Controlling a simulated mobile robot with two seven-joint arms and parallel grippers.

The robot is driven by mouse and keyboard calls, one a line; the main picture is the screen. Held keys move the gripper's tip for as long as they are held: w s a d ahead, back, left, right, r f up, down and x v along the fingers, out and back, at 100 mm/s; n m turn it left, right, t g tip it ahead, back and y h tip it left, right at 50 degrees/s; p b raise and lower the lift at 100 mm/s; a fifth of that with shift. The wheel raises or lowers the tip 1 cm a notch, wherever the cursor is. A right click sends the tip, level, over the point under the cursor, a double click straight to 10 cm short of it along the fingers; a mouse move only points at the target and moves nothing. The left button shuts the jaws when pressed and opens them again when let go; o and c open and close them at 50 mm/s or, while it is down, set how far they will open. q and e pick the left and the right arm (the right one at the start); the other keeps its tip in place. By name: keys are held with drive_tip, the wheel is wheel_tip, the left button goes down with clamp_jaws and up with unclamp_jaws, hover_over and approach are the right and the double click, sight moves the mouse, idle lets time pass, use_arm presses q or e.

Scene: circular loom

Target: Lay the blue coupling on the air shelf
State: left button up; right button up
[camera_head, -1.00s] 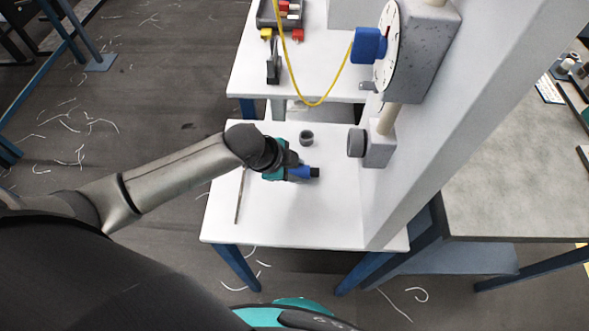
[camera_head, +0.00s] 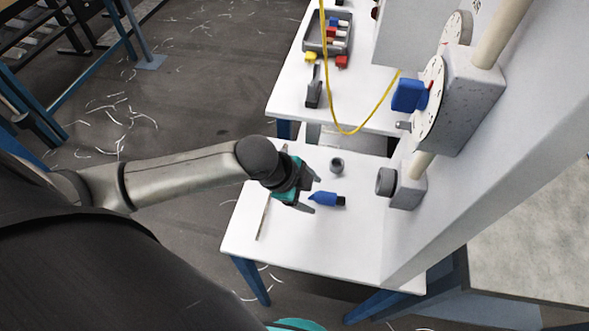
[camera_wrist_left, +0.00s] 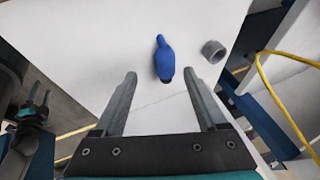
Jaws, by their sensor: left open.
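The blue coupling (camera_head: 326,199), a blue piece with a black end, lies on its side on the near white shelf (camera_head: 300,250). It also shows in the left wrist view (camera_wrist_left: 165,60), lying flat. My left gripper (camera_head: 313,195) is open, low over this shelf, with its fingertips just left of the coupling. In the left wrist view the two fingers (camera_wrist_left: 160,74) stand wide apart with nothing gripped between them. My right gripper (camera_wrist_left: 38,98) seems to show small at the left of the left wrist view; its jaw state is unclear.
A grey ring (camera_head: 337,165) stands behind the coupling. A thin rod (camera_head: 263,217) lies at the shelf's left. The grey machine column with a dial (camera_head: 430,95) rises at right. A yellow hose (camera_head: 368,125) hangs behind, near the far white table (camera_head: 285,98) with a parts bin.

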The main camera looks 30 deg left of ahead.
use_arm(q)
drive_tip(key=p+v, duration=0.2)
drive_tip(key=v, duration=0.7)
drive_tip(key=shift+w+r, duration=0.2)
drive_tip(key=shift+r, duration=0.3)
